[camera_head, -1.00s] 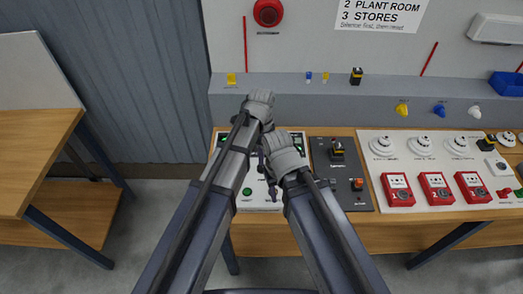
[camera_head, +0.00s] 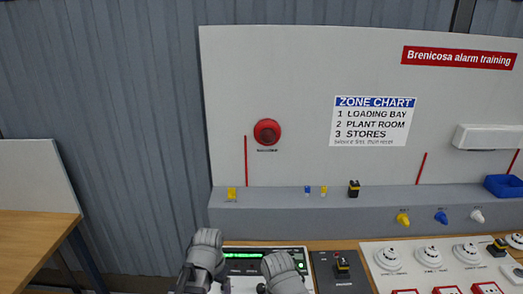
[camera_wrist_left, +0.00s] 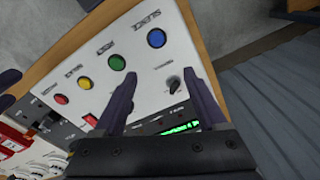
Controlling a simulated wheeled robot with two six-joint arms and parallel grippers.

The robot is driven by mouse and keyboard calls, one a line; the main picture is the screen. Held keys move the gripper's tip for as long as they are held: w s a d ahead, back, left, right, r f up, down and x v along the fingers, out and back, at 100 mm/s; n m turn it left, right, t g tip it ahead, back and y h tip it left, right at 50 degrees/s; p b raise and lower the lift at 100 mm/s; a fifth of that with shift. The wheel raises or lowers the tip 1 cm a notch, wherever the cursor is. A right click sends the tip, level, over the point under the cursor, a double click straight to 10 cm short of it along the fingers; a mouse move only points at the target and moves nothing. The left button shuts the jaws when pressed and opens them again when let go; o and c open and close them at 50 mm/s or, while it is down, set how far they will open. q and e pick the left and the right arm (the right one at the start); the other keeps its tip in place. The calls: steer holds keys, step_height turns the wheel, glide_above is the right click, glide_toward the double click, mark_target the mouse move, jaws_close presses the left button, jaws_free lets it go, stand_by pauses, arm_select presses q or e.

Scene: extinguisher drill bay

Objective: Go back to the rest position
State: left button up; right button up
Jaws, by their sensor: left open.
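My left gripper (camera_head: 205,262) is at the bottom of the head view, in front of the white control panel (camera_head: 300,252). In the left wrist view its two fingers (camera_wrist_left: 160,75) are apart with nothing between them, above the panel face. That face carries a blue button (camera_wrist_left: 156,38), a green button (camera_wrist_left: 116,62), a yellow button (camera_wrist_left: 84,83), a red button (camera_wrist_left: 61,99), a black knob (camera_wrist_left: 174,84) and a lit green display (camera_wrist_left: 180,128). My right gripper (camera_head: 282,275) is just right of the left one; its fingers are cut off or hidden.
A black module (camera_head: 338,272) and a white board with detectors (camera_head: 387,258) lie right of the panel. A grey ledge (camera_head: 280,207) runs behind, below a wall board with a red sounder (camera_head: 266,132). A wooden table (camera_head: 30,240) stands at left.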

arm_select(q)
steer(key=s+a+n, duration=0.4)
steer(key=n, duration=0.1)
steer(key=s+d+f+m+b, duration=0.2)
steer(key=d, duration=0.3)
steer(key=s+d+f+m+y+b, duration=0.1)
steer(key=s+d, duration=0.2)
steer(key=d, duration=0.3)
steer(key=shift+s+f+m+g+b, duration=0.15)
steer(key=shift+f+m+g+b, duration=0.2)
steer(key=shift+m+g+b, duration=0.05)
steer(key=shift+d, duration=0.1)
stand_by(0.3)
steer(key=shift+d, duration=0.25)
stand_by(0.5)
